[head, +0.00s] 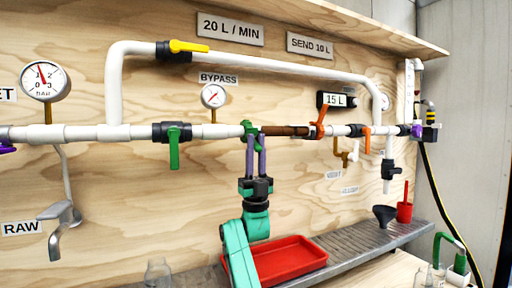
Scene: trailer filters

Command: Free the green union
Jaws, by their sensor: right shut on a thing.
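The green union (247,127) sits on the white pipe at the left end of a brown cylinder (285,131). It has a green wing-like part and is partly hidden by my fingers. My right gripper (256,138) reaches up from below, its two purple fingers upright and shut on the green union. My left gripper is not in view.
A green-handled valve (173,145) hangs left of the union, and an orange handle (319,118) stands to its right. A white bypass pipe (280,65) runs above. A red tray (290,261) lies below on the grey shelf (385,240). A tap (62,220) is at left.

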